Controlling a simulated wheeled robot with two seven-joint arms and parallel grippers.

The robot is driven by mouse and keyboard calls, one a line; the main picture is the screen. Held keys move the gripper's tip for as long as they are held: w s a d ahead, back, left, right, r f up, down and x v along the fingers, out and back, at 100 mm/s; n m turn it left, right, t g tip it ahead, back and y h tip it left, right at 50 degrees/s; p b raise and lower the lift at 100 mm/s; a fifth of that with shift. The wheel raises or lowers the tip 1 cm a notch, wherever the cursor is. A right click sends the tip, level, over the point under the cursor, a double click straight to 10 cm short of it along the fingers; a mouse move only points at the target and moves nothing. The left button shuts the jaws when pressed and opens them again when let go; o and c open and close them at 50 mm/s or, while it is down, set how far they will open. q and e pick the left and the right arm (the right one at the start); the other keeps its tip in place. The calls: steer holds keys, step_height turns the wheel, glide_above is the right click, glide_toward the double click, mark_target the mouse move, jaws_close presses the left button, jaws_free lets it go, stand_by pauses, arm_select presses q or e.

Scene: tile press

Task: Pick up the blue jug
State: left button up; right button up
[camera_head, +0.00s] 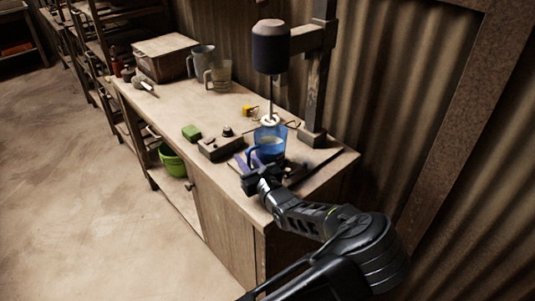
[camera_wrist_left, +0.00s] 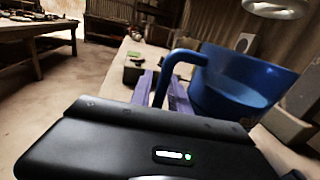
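The blue jug (camera_head: 271,143) stands upright on the workbench, under the drill press. It fills the right side of the left wrist view (camera_wrist_left: 245,85), with its handle (camera_wrist_left: 172,68) turned toward my gripper. My left gripper (camera_head: 250,164) is at the jug's near side. Its purple fingers (camera_wrist_left: 162,92) are apart, with the lower part of the handle seen between them. Whether they touch the handle is hard to tell. My right gripper is in neither view.
The workbench (camera_head: 175,100) carries a green block (camera_head: 191,132), a small boxy device (camera_head: 220,147), a yellow item (camera_head: 248,111), two mugs (camera_head: 218,75) and a wooden box (camera_head: 165,57). The press post (camera_head: 315,85) stands close behind the jug.

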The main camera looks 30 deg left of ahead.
arm_select(q)
steer(key=shift+c, duration=0.3)
jaws_close()
steer(key=shift+r, duration=0.1)
stand_by(0.9)
